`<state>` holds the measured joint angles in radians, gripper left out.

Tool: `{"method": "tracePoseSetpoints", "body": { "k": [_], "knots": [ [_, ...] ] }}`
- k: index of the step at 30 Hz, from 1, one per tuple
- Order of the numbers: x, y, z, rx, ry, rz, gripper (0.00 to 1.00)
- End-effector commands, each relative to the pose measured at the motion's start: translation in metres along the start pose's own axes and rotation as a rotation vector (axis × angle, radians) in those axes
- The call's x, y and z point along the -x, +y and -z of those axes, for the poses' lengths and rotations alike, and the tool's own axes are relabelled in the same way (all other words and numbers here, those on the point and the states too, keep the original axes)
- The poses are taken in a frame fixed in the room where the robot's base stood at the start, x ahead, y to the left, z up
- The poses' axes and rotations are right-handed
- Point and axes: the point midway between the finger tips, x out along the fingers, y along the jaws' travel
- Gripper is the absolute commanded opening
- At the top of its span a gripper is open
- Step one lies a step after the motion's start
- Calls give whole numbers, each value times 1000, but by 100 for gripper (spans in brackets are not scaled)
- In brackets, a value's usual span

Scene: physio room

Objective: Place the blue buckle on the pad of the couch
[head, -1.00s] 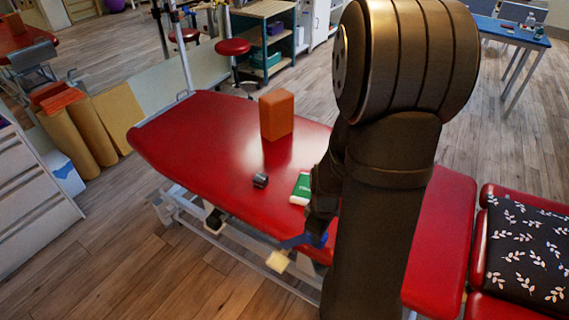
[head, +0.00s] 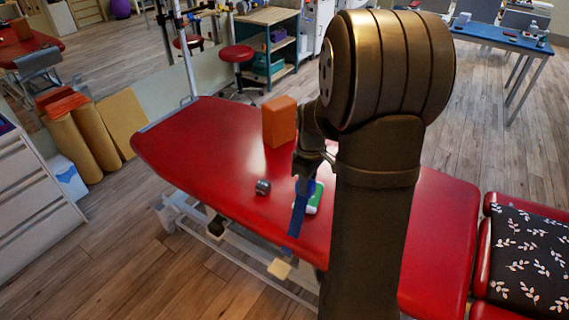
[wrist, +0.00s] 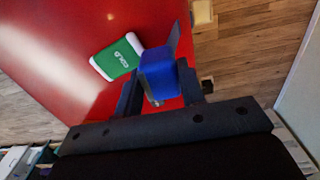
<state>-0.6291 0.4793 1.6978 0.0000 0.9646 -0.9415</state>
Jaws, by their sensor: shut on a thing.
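The blue buckle (head: 299,208) hangs from my gripper (head: 306,182), a long narrow blue piece pointing down in the head view. In the wrist view the buckle (wrist: 158,76) is a blue block between the two dark fingers. My gripper is shut on it. The red pad (head: 205,150) of the couch lies below and behind it. The buckle appears above the pad near its front edge; the exact height cannot be told. My arm hides part of the pad's right side.
A green and white pack (wrist: 117,57) marked COLD lies on the pad close to the buckle. A small dark grey cylinder (head: 263,187) lies left of it. An orange block (head: 279,121) stands farther back. The pad's left part is clear.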

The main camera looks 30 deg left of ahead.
Motion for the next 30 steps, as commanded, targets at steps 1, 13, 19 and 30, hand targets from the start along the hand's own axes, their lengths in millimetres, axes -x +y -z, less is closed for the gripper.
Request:
{"method": "tracePoseSetpoints", "body": {
  "k": [1, 13, 19, 30],
  "knots": [
    [0, 13, 18, 3, 0, -1, 12],
    [-2, 83, 142, 3, 0, 0, 12],
    [-9, 102, 199, 4, 0, 0, 12],
    [-35, 112, 251, 0, -3, 3, 12]
  ]
}}
